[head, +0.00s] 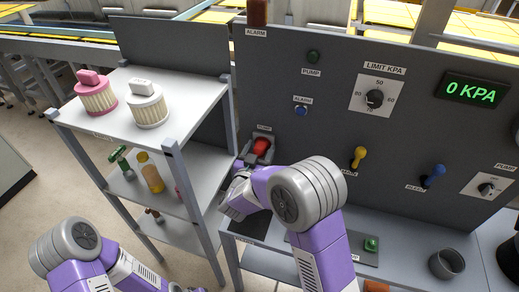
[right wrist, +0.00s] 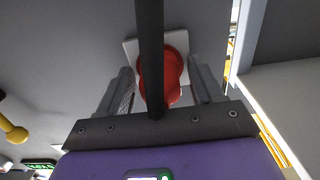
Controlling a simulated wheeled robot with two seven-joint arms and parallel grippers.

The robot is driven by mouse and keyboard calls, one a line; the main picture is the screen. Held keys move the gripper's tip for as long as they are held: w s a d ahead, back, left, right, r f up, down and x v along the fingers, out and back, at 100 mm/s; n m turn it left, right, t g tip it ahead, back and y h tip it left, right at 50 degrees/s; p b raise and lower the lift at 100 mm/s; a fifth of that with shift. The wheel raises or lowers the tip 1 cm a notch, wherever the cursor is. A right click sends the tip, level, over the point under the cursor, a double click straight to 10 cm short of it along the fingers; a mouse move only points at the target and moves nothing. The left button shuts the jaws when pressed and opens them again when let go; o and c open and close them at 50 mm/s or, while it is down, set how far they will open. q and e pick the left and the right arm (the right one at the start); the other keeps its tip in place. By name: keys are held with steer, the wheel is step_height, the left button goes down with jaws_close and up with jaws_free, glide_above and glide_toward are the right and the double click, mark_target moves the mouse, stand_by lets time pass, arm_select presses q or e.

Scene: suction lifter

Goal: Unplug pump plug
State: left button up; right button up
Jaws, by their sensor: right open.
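The red pump plug (head: 262,146) sits in its socket on the grey panel, under a small label. In the right wrist view the red plug (right wrist: 176,68) stands in front of a pale plate (right wrist: 131,48), with a dark upright bar (right wrist: 150,45) crossing in front of it. My right gripper (head: 254,158) is at the plug, partly hidden by my own arm. In the right wrist view my right gripper (right wrist: 163,88) is open, one finger on each side of the plug. Contact cannot be told. Of my left arm only links show at lower left; its gripper is out of view.
A shelf rack (head: 120,110) with two filter cartridges on top and bottles below stands close to the left. The panel carries a yellow lever (head: 359,153), a blue lever (head: 437,171) and a 0 KPA display (head: 473,90). A dark cup (head: 447,262) stands on the ledge.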

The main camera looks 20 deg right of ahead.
stand_by(0.8)
jaws_close()
steer(key=v, duration=0.6)
stand_by(1.2)
stand_by(0.3)
